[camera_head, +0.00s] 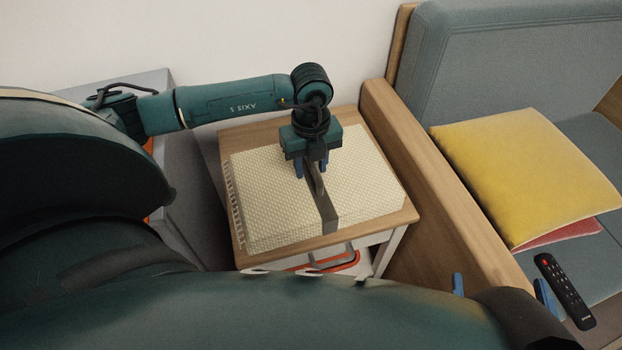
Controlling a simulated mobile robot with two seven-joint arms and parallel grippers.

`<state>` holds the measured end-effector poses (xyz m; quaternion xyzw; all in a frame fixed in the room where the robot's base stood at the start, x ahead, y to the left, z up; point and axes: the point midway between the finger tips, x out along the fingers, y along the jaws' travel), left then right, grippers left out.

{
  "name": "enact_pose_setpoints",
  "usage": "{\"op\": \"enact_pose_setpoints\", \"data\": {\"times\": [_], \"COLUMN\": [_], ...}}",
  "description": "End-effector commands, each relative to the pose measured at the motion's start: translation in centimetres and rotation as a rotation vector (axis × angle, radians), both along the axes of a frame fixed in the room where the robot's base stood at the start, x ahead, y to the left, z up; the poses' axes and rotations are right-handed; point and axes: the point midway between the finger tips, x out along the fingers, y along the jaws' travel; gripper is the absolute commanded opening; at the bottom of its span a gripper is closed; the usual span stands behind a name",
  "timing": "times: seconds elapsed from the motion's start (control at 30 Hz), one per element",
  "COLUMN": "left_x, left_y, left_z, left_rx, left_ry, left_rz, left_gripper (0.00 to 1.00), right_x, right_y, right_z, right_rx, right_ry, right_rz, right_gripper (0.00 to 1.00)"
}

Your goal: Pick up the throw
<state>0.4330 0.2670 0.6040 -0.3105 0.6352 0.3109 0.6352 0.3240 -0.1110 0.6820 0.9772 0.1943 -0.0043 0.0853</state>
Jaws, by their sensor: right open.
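The throw (270,195) is a folded cream textured blanket with a fringed left edge. It lies flat on the wooden side table. A grey band (329,215) runs across its middle, with a raised part beneath my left gripper. My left gripper (311,172) points down over the middle of the throw, its blue fingers at the raised band. Whether they are closed on it I cannot tell. My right gripper (500,290) is open and empty at the lower right, its two blue fingertips wide apart in front of the sofa.
A grey sofa (500,45) with a wooden armrest stands at the right. It bears a yellow cushion (525,175), something red and a black remote (564,290). A grey cabinet (190,190) is at the left.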

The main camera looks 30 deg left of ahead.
Motion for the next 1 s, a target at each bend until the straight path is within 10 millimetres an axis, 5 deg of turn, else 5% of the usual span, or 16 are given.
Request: {"op": "enact_pose_setpoints", "data": {"times": [0.43,1.0], "left_x": [0.01,0.01], "left_y": [-0.03,-0.03], "left_z": [0.04,0.05], "left_rx": [-0.001,-0.001], "left_ry": [-0.001,-0.001], "left_rz": [0.000,0.000], "left_gripper": [0.00,0.00], "right_x": [0.00,0.00], "right_y": [-0.01,-0.02], "right_z": [0.00,-0.02], "right_rx": [0.000,-0.001], "right_ry": [0.001,0.002], "right_rz": [0.000,0.000], "right_gripper": [0.92,0.92]}}
